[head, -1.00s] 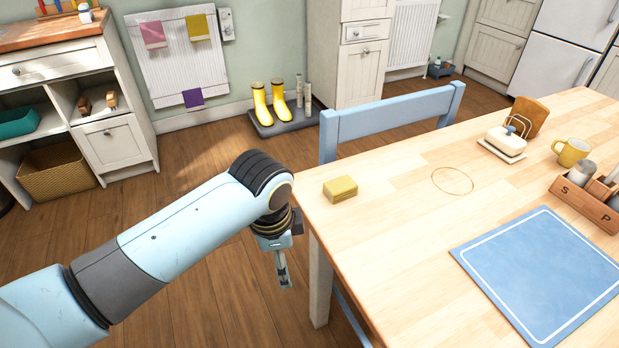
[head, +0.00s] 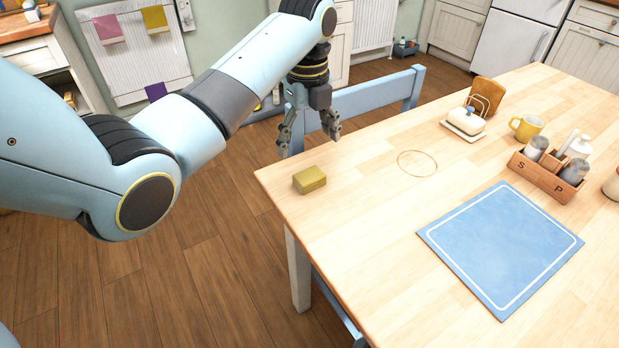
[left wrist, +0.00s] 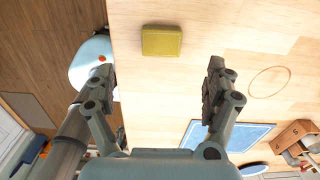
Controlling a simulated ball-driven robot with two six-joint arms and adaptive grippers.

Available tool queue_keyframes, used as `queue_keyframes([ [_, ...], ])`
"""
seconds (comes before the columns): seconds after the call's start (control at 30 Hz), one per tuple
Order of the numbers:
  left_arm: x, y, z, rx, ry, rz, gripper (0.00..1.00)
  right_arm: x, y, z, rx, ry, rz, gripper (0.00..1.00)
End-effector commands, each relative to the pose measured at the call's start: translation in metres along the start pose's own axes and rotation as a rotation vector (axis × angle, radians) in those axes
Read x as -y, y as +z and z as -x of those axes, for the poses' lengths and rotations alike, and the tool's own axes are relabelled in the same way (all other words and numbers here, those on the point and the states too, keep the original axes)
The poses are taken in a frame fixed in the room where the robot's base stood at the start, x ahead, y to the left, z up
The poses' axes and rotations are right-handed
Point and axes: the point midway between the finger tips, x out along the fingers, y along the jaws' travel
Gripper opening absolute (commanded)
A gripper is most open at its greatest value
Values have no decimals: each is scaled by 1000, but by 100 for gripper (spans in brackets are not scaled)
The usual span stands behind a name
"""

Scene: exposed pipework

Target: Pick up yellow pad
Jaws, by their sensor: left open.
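The yellow pad (head: 309,179) is a small block lying flat near the left corner of the wooden table (head: 370,215). It also shows in the left wrist view (left wrist: 161,41), at the top centre, ahead of the fingers. My left gripper (head: 311,143) is open and empty, pointing down above the table corner, apart from the pad. In the left wrist view its two fingers (left wrist: 158,85) are spread wide, with bare tabletop between them. My right gripper is not in view.
A blue chair (head: 375,100) stands at the table's far side, close behind the gripper. A blue mat (head: 500,245), a wooden condiment caddy (head: 545,178), a yellow mug (head: 526,127) and a white butter dish (head: 466,121) are farther right. The tabletop around the pad is clear.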

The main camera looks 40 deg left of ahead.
Motion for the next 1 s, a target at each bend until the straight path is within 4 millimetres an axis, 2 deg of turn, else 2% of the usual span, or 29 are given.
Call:
queue_keyframes([
  [0.1, -1, -1, -24, -2, 3, -1, 87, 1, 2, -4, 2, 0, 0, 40],
  [0.37, 0, -1, -49, -1, 1, 1, 87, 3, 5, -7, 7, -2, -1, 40],
  [0.6, 2, -2, -86, -1, 2, 2, 87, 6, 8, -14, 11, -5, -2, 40],
  [0.73, 2, -2, -94, 0, 0, 2, 87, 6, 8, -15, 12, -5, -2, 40],
  [0.93, 2, -2, -94, 1, -1, 2, 87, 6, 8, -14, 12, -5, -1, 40],
  [1.0, 2, -2, -94, 1, -1, 2, 79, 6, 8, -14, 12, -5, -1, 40],
])
